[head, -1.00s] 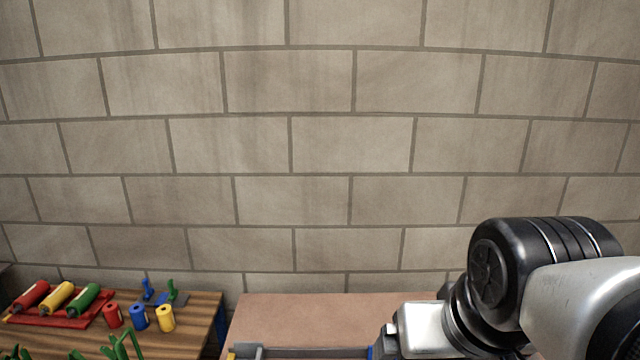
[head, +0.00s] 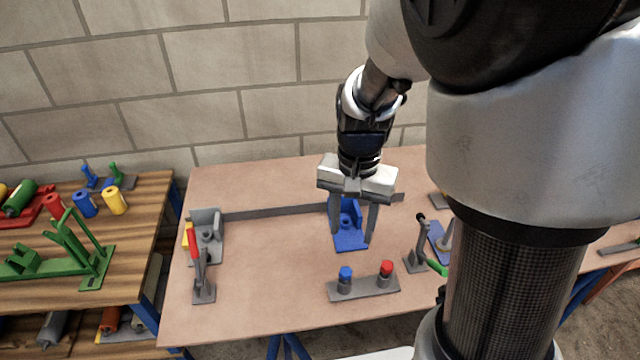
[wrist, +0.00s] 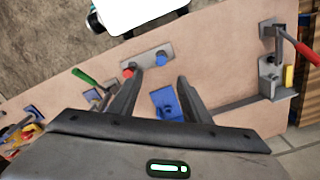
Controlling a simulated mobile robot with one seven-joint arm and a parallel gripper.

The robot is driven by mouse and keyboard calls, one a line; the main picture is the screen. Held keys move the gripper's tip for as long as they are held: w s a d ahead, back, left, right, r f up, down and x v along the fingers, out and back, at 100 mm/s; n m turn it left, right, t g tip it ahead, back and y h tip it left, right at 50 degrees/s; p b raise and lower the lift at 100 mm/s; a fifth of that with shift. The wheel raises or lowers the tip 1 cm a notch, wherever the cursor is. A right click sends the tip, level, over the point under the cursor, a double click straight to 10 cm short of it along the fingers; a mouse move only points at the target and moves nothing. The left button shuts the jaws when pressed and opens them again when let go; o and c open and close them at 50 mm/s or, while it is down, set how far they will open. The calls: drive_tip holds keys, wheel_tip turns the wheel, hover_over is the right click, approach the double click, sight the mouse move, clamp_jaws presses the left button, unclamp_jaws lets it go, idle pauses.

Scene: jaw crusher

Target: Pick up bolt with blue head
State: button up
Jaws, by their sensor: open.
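The bolt with the blue head (head: 346,274) stands upright in a grey holder plate (head: 364,291) near the front of the table. A bolt with a red head (head: 386,268) stands to its right in the same plate. The blue-headed bolt also shows in the wrist view (wrist: 161,58), beyond the fingertips. My gripper (head: 352,240) is open and empty, fingers pointing down. In the head view it is farther back than the bolts, with its fingers to either side of a blue bracket (head: 350,238). In the wrist view the bracket appears between the fingers.
A grey fixture with a red-handled clamp (head: 200,262) stands at the table's left, and a green-handled clamp (head: 420,258) at the right. A grey bar (head: 275,212) runs along the back. A wooden table (head: 130,225) with coloured parts is at the left.

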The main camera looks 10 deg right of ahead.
drive_tip(key=b, duration=0.3)
hover_over(346, 271)
drive_tip(key=f, duration=0.9)
drive_tip(key=shift+s+f, duration=0.3)
drive_tip(key=shift+f, duration=0.05)
drive_tip(key=shift+w+f+b, duration=0.15)
drive_tip(key=shift+f+b, duration=0.3)
drive_tip(key=shift+f, duration=0.95)
drive_tip(key=shift+w+f+b, duration=0.15)
drive_tip(key=shift+f+b, duration=0.25)
drive_tip(key=shift+f, duration=0.95)
clamp_jaws()
drive_tip(key=shift+r, duration=0.1)
